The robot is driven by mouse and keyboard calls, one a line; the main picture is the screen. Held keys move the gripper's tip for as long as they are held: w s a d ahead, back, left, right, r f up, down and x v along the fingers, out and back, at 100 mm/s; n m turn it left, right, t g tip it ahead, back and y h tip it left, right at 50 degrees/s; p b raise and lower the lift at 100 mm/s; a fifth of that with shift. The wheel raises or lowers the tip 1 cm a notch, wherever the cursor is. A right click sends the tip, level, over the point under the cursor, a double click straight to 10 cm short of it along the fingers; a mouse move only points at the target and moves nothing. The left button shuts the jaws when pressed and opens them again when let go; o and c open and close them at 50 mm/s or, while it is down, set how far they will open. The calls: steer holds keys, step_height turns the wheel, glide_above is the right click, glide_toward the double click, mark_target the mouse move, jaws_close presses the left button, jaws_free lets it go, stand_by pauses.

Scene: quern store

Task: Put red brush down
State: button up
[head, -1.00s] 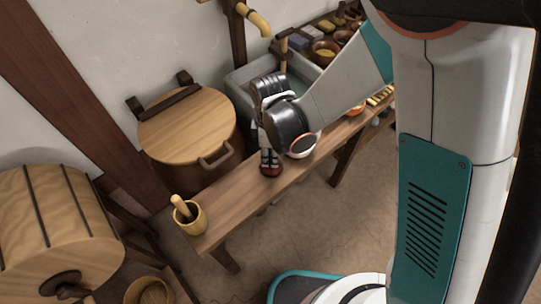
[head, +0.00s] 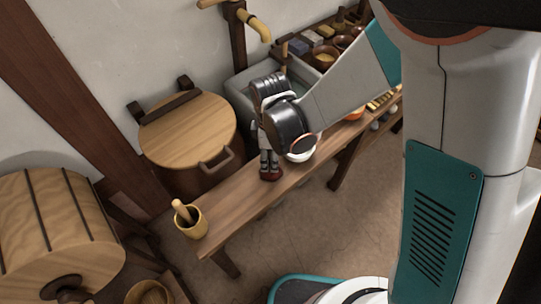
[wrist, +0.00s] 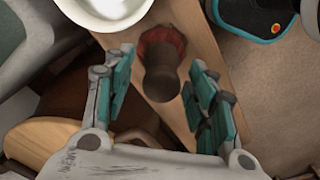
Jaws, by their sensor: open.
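The red brush (wrist: 160,72) shows between my fingers in the wrist view, with its brown handle toward the camera and its red bristle end on the wooden bench. In the head view, its dark red lower end (head: 270,175) is on the bench (head: 238,198), just below my fingertips. My gripper (wrist: 162,82) is open, with one teal-padded finger on each side of the handle and a visible gap to both. In the head view my gripper (head: 269,161) points down over the bench and hides most of the handle.
A white bowl (wrist: 106,8) is close beside the brush; it also shows in the head view (head: 301,154). A yellow cup with a pestle (head: 191,224) stands at the bench's near end. A lidded wooden barrel (head: 188,130) and grey sink (head: 240,90) are behind. Bare bench lies between cup and brush.

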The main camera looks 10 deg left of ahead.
step_height(320, 180, up, 11)
steer(key=p, duration=0.3)
steer(key=shift+f, duration=0.1)
